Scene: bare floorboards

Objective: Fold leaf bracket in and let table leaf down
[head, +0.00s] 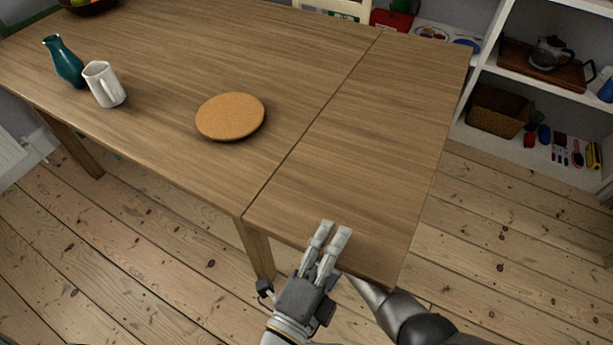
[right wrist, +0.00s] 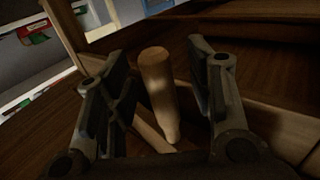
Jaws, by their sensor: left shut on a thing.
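The table leaf (head: 365,140) is raised, level with the wooden table top (head: 200,60); a thin seam parts them. My left gripper (head: 335,232) is at the leaf's near edge, shut on that edge, with its fingers lying over the top. My right arm passes under the leaf, so the right gripper is hidden in the head view. In the right wrist view the right gripper (right wrist: 158,90) is open, its fingers on either side of a light wooden peg (right wrist: 158,85), apparently part of the leaf bracket. Gaps show beside the peg. The rest of the bracket is hard to make out.
A round cork mat (head: 230,117), a white pitcher (head: 104,85) and a teal vase (head: 63,61) stand on the main table top, off the leaf. White shelves with a wicker basket (head: 498,111) stand at the right. The floor right of the leaf is clear.

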